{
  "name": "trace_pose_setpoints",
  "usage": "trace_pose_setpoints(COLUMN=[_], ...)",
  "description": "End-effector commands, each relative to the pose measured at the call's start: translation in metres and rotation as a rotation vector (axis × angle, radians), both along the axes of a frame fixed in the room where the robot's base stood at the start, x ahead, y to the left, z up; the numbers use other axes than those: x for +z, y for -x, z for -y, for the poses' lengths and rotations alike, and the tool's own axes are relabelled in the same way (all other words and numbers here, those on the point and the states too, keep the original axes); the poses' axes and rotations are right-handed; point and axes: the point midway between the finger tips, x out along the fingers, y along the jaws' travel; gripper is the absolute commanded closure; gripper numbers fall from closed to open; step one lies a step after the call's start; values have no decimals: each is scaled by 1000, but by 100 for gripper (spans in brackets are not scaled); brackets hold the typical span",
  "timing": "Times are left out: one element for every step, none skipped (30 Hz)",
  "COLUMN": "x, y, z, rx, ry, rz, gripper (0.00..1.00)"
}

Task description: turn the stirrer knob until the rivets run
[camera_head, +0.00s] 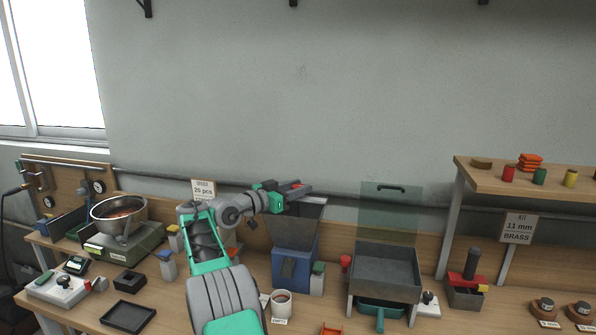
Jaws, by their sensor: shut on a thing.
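A hopper with a blue body (291,270) and a grey funnel top (297,232) stands mid-bench. My gripper (294,188) is at the funnel's upper rim, reaching in from the left. It is shut on a small red part (297,186), which looks like the stirrer knob; the jaws cover most of it. The funnel's inside is hidden from this angle. No rivets can be made out at the hopper.
A grey tray (384,268) with a clear shield (391,212) stands right of the hopper. A steel bowl (119,212) with copper-coloured contents sits on a green-grey base at the left. A raised shelf (520,180) is at the right. My arm hides part of the bench.

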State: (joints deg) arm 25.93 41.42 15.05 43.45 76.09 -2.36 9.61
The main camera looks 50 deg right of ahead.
Motion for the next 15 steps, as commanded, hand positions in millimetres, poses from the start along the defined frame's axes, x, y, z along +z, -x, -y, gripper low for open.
trace_pose_setpoints(x=[7,7,6,6,6,5,4,4,3,3,3,2,2,2,1], y=[-1,-1,-1,-1,0,0,0,0,0,1,1,1,1,1,1], z=[1,1,1,1,1,1,1,1,1,1,1,1,2,2,2], rx=[-16,-25,-39,-47,-55,-65,-72,-77,-83,-88,-92,-96,-98,-100,-102], ry=[1,1,1,1,1,1,1,1,1,1,1,1,1,1,2], rz=[-1,0,-1,0,0,1,0,1,1,1,2,1,0,0,1], gripper=[100,100,100,100,100,100,100,100,100,100,100,100,100,100,100])
